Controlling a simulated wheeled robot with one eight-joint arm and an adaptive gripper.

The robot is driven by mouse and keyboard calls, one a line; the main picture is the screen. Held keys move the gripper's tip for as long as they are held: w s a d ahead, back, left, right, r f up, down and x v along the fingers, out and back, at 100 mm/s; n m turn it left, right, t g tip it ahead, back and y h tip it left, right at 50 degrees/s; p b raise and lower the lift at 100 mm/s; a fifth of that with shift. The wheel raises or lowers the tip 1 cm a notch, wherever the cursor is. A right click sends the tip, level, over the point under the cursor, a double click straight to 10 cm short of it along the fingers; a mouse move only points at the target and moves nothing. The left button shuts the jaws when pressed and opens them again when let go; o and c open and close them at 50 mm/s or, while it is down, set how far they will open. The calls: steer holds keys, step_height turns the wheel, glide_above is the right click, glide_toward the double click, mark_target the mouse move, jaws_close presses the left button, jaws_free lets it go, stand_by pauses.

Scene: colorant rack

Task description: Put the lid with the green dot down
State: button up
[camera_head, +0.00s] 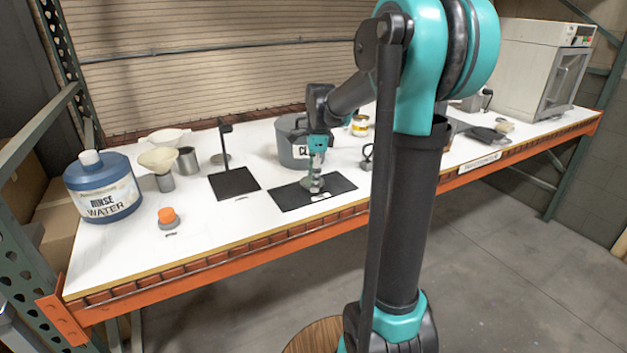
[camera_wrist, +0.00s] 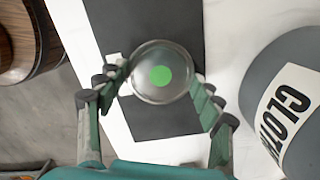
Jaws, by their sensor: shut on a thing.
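The lid with the green dot (camera_wrist: 161,86) is a round, shiny metal disc, seen from above between my fingers in the wrist view. My gripper (camera_wrist: 165,88) is shut on it, with a finger on either side. In the head view my gripper (camera_head: 315,187) points down over the black mat (camera_head: 287,197) in the middle of the table. The mat also shows beneath the lid in the wrist view (camera_wrist: 160,120). The lid's underside is hidden, and I cannot tell whether it touches the mat.
A grey bin with a cloth label (camera_head: 292,148) stands close behind, and at the right in the wrist view (camera_wrist: 262,85). Another black mat (camera_head: 234,182) with a stand lies left. A rinse water jug (camera_head: 98,185) and an orange-topped item (camera_head: 167,216) are farther left.

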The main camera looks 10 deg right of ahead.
steer(key=shift+f, duration=0.35)
steer(key=shift+f, duration=0.1)
steer(key=o, duration=0.7)
steer(key=shift+o, duration=0.2)
step_height(320, 180, up, 12)
steer(key=shift+d, duration=0.45)
steer(key=shift+s, duration=0.1)
